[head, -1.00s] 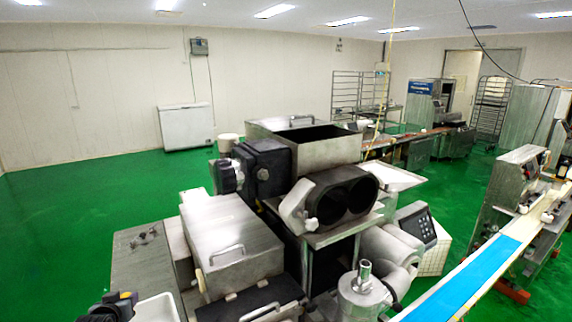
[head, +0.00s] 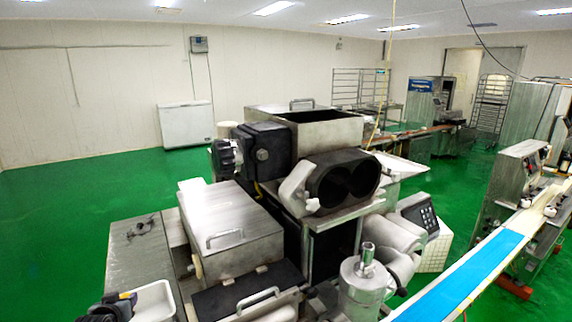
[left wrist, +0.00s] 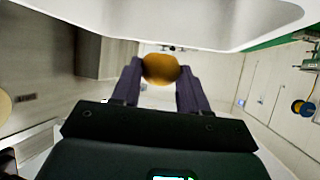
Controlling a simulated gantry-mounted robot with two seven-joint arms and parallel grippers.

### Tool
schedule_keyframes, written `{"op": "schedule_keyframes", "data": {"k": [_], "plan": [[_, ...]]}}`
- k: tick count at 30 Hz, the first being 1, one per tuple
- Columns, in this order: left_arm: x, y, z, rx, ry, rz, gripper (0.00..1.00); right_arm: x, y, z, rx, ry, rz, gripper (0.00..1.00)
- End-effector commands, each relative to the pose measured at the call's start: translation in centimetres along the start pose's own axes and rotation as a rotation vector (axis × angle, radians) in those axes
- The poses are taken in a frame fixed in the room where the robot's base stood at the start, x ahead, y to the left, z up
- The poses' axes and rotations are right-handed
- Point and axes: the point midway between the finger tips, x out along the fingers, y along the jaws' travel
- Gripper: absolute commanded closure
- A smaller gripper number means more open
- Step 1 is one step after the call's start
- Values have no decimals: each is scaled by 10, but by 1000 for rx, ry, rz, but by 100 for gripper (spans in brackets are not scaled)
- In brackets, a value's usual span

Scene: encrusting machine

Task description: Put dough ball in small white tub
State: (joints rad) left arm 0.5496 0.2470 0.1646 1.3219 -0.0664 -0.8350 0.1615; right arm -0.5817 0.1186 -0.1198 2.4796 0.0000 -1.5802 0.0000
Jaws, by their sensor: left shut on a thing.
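The dough ball (left wrist: 160,68) is a round, yellow-brown ball in the left wrist view. My left gripper (left wrist: 160,78) is shut on it, with one dark finger on each side. The small white tub (left wrist: 170,25) fills the top of the left wrist view, close to the ball; I cannot tell whether they touch. In the head view the white tub (head: 160,291) is at the bottom left, cut off by the lower edge. My left gripper (head: 118,300) is just left of it, and the ball is not visible there. My right gripper is in neither view.
A metal table (head: 135,243) lies behind the tub. The large steel encrusting machine (head: 228,215) stands right of it, with a handled cover. A blue conveyor belt (head: 475,270) runs at the lower right. Green floor (head: 60,220) is open at the left.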

Motion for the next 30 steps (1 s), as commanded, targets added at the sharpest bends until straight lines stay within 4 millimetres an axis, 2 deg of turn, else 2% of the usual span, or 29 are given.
{"op": "schedule_keyframes", "data": {"k": [2,3,8,9,20,25,30], "plan": [[0,0,-1,0,1,0,86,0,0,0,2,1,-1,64],[0,0,-1,0,1,0,53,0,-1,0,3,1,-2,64],[0,0,-1,0,1,0,29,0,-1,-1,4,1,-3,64],[0,0,-1,0,1,0,27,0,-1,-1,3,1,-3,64],[-3,0,0,0,0,0,27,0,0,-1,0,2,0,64],[-15,0,1,0,1,1,27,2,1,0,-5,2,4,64],[-40,0,1,0,2,1,27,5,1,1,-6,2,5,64]]}}
